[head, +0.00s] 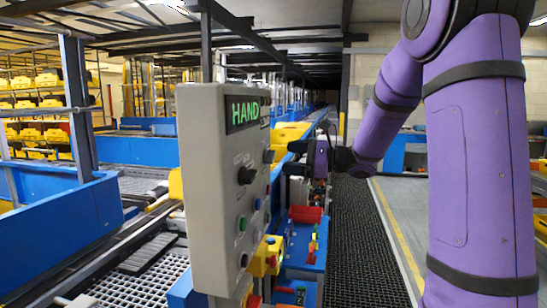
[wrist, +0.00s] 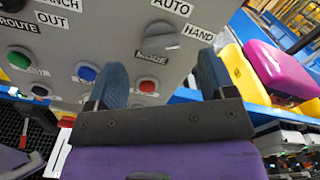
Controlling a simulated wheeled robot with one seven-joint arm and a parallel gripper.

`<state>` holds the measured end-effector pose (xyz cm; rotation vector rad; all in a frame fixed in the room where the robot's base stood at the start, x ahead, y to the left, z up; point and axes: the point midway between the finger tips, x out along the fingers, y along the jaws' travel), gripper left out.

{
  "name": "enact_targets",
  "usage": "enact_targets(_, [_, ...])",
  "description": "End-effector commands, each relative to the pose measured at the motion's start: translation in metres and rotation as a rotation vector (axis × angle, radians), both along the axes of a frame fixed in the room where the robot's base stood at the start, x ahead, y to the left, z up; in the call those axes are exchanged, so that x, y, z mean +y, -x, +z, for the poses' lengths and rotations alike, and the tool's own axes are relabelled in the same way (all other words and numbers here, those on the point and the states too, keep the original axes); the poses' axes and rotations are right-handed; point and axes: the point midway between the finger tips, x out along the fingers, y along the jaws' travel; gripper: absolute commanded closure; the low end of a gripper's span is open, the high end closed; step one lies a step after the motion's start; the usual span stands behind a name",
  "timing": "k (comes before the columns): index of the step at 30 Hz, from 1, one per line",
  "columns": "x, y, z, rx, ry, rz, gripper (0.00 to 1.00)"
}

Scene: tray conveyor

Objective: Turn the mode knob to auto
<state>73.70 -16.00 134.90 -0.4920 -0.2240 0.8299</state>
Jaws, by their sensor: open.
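The grey control panel (head: 210,180) stands upright at the centre of the head view, its display (head: 243,111) reading HAND in green. The mode knob (wrist: 160,38) is grey and sits above the MODE label in the wrist view, with AUTO above it and HAND to its right. Its bar lies roughly level, towards HAND. It also shows at the panel's right side in the head view (head: 268,156). My gripper (wrist: 162,78) is open and empty, its two blue fingers below the knob in the picture and apart from it. My gripper (head: 293,160) is just right of the panel in the head view.
A black route knob (head: 247,175) and green (wrist: 19,58), blue (wrist: 87,72) and red (wrist: 147,86) buttons are on the same panel. A yellow tote (wrist: 238,72) with a purple item is at right. A blue conveyor side (head: 80,215) lies left; grated floor (head: 355,240) runs right.

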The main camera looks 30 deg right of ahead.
Motion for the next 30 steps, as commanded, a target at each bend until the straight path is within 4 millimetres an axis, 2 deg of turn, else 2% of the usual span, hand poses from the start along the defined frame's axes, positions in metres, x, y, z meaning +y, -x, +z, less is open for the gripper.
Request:
enact_targets(3, [0.016, -0.014, 0.000, 0.000, 0.001, 0.003, 0.23])
enact_targets(9, [0.034, -0.030, 0.000, 0.000, 0.000, 0.002, 0.23])
enact_targets(22, [0.041, -0.036, 0.000, 0.000, 0.002, 0.000, 0.23])
enact_targets(23, [0.041, -0.036, 0.000, 0.000, 0.002, 0.000, 0.28])
enact_targets(28, [0.041, -0.036, 0.000, 0.000, 0.002, 0.000, 0.67])
enact_targets(29, [0.041, -0.035, 0.000, 0.000, 0.002, 0.000, 0.73])
enact_targets(30, [0.041, -0.036, 0.000, 0.000, 0.002, 0.000, 0.73])
